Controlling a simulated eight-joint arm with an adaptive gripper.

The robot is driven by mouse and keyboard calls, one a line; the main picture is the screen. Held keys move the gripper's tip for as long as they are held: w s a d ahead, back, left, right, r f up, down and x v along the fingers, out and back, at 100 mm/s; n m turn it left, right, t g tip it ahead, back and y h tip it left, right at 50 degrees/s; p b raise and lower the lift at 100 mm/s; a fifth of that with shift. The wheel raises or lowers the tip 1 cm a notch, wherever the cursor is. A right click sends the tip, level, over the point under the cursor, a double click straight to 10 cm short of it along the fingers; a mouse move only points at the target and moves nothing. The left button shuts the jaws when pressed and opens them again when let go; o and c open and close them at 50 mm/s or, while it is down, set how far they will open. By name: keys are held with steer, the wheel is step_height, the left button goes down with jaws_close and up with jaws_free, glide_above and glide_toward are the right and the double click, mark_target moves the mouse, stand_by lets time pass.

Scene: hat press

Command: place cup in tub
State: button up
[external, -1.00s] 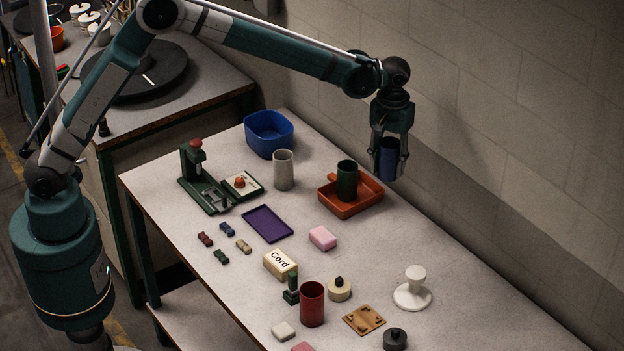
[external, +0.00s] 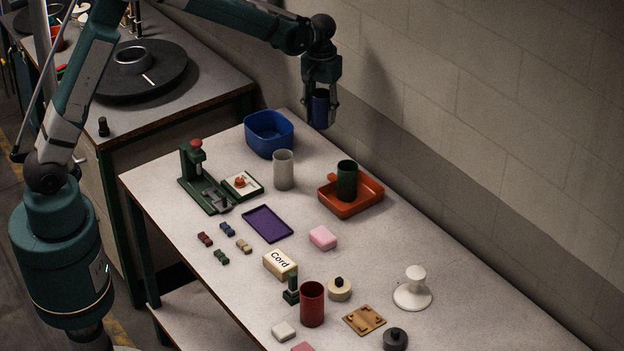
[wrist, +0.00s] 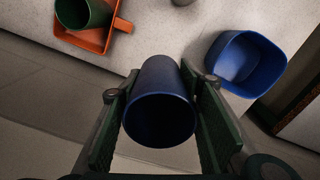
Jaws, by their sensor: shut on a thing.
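A dark blue cup (external: 320,108) is held between the fingers of my gripper (external: 321,112), upright and above the back edge of the table. In the wrist view the blue cup (wrist: 159,103) sits between both finger pads of my gripper (wrist: 160,115), its open mouth facing the camera. The blue tub (external: 268,134) stands at the far back end of the table, to the left of and below the held cup. It also shows in the wrist view (wrist: 246,63), right of the cup, and looks empty there.
A grey cup (external: 283,170) stands close in front of the tub. A green cup (external: 347,182) stands in an orange tray (external: 367,201). A green press (external: 202,178) is at the left, a purple tray (external: 267,224) mid-table, and the wall rises behind the table.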

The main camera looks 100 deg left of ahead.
mark_target(269, 133)
steer(key=s+a, duration=0.5)
steer(key=s, duration=0.4)
steer(key=s+a, duration=0.4)
steer(key=s, duration=0.6)
steer(key=shift+w+d+f+p, duration=0.1)
steer(key=shift+w+f+p, duration=0.05)
steer(key=shift+f, duration=1.15)
steer(key=shift+w+f+p, duration=0.15)
steer(key=shift+f, duration=1.15)
steer(key=shift+f, duration=0.15)
steer(key=shift+f, duration=3)
steer(key=shift+f, duration=0.1)
steer(key=shift+f, duration=1.75)
steer(key=shift+f+b, duration=0.2)
steer(key=shift+b, duration=0.15)
steer(key=o, duration=0.9)
